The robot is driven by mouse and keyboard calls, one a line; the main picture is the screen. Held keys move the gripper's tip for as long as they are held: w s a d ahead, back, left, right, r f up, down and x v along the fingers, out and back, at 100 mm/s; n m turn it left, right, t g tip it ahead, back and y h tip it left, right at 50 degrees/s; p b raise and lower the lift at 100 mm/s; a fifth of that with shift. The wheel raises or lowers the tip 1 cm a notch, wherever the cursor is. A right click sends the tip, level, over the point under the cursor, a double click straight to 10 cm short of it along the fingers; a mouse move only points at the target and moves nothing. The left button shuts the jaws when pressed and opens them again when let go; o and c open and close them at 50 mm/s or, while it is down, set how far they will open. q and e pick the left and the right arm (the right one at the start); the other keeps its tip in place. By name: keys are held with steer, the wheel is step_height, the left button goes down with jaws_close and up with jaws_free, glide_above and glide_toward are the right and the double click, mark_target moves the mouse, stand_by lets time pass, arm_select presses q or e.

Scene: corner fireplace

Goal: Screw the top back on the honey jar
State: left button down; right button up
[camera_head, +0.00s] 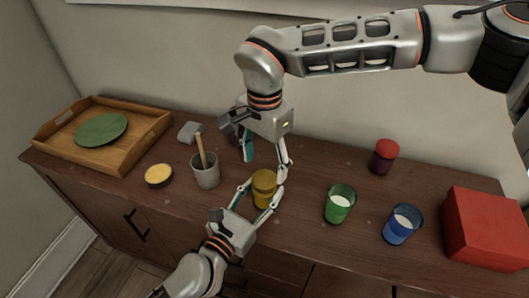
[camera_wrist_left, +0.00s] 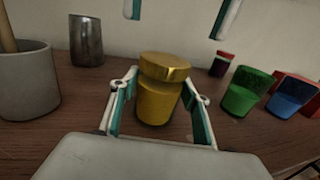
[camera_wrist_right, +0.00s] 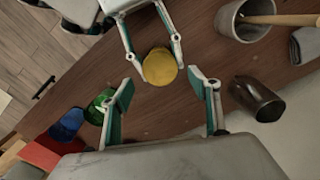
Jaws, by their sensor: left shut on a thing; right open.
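The honey jar is golden and stands upright on the dark wooden cabinet top; its body (camera_wrist_left: 156,106) shows in the left wrist view. A gold top (camera_wrist_left: 165,66) sits on its mouth, looking slightly tilted or off-centre; I cannot tell whether it is threaded. The top also shows from above in the right wrist view (camera_wrist_right: 159,66) and in the head view (camera_head: 264,176). My left gripper (camera_wrist_left: 160,80) is shut on the jar body, one finger on each side. My right gripper (camera_wrist_right: 161,82) is open and empty above the jar, its fingers apart from the top.
Left of the jar are a grey cup (camera_head: 206,178) with a wooden handle, a yellow-topped round dish (camera_head: 159,175) and a wooden tray (camera_head: 145,138) with a green plate. A dark metal cup (camera_wrist_left: 86,40) stands behind. Green (camera_head: 339,204) and blue cups (camera_head: 402,224) and a red box (camera_head: 485,228) stand right.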

mark_target(265, 179)
steer(key=shift+f, duration=2.35)
steer(key=c, duration=1.2)
steer(key=shift+o, duration=0.2)
steer(key=m, duration=2.5)
steer(key=shift+f, duration=0.1)
steer(key=o, duration=1.3)
